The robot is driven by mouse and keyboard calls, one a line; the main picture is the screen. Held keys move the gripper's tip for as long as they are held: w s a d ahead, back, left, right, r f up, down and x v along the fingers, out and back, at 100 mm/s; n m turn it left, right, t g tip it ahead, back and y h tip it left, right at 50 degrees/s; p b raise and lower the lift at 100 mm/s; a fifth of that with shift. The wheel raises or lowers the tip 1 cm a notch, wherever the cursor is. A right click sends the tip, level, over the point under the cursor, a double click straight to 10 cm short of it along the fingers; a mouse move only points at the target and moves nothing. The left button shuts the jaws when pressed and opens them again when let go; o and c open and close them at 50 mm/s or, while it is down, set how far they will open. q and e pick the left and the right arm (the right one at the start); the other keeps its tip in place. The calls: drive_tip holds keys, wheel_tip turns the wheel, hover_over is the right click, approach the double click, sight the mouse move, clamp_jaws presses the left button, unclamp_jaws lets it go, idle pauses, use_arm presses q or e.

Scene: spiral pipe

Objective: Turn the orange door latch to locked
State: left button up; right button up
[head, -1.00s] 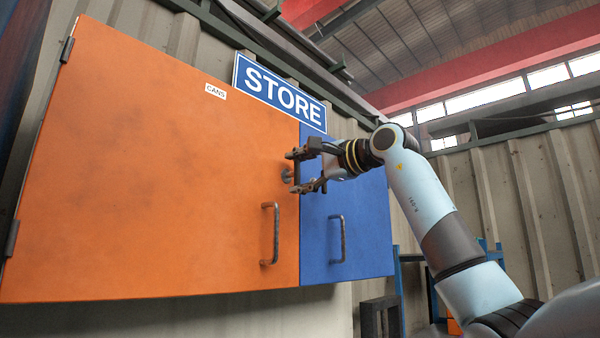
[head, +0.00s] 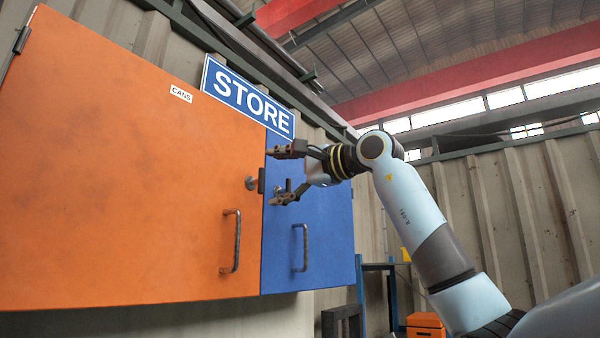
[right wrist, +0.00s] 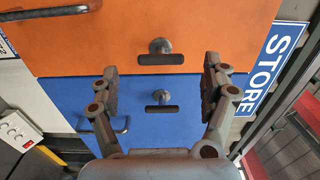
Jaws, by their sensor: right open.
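The orange door (head: 120,190) is closed at the left in the head view. Its latch (head: 251,183) is a grey round knob with a dark bar near the door's right edge; the bar stands upright there. In the right wrist view, turned sideways, the orange door's latch (right wrist: 160,46) shows its bar lying across the picture. My right gripper (head: 277,176) is open and empty, pointing left, in front of the blue door, just right of the orange latch. In the right wrist view its fingers (right wrist: 161,70) are spread and apart from the latch. My left gripper is out of view.
A blue door (head: 318,240) adjoins on the right, with its own knob and bar (right wrist: 161,97) seen between my fingers. Upright handles (head: 231,240) (head: 300,247) project from both doors below the latches. A STORE sign (head: 247,95) is above.

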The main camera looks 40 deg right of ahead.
drive_tip(key=v, duration=0.7)
drive_tip(key=shift+s, duration=0.4)
drive_tip(key=shift+d, duration=0.1)
